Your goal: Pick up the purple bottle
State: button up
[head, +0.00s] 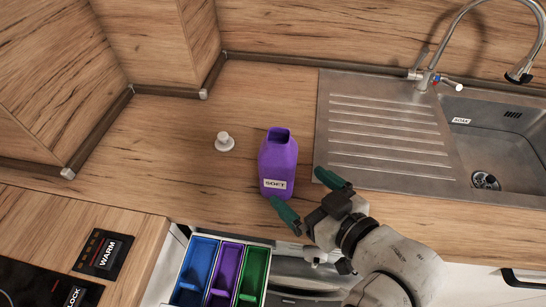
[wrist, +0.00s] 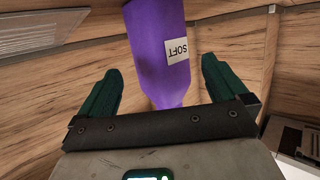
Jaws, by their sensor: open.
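The purple bottle (head: 278,160) stands upright on the wooden counter in the head view, left of the sink's drainboard. It has a white label reading SOFT, and its top looks open. My gripper (head: 301,194) is open at the near side of the bottle, with its green fingertips pointing toward it. In the wrist view the bottle (wrist: 157,50) shows between and beyond the two fingers of my gripper (wrist: 160,78). The fingers look empty. I cannot tell whether either one touches the bottle.
A small white cap-like piece (head: 224,142) lies on the counter left of the bottle. A steel sink (head: 385,130) with a tap (head: 427,75) is at the right. An open drawer with blue (head: 196,270), purple (head: 224,272) and green (head: 252,274) bins is below the counter edge.

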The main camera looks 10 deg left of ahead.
aim_at(278, 169)
jog(key=p+x, duration=0.1)
jog(key=x, duration=0.7)
jog(key=shift+w+a, duration=0.2)
jog(key=shift+w, duration=0.05)
jog(key=c, duration=1.2)
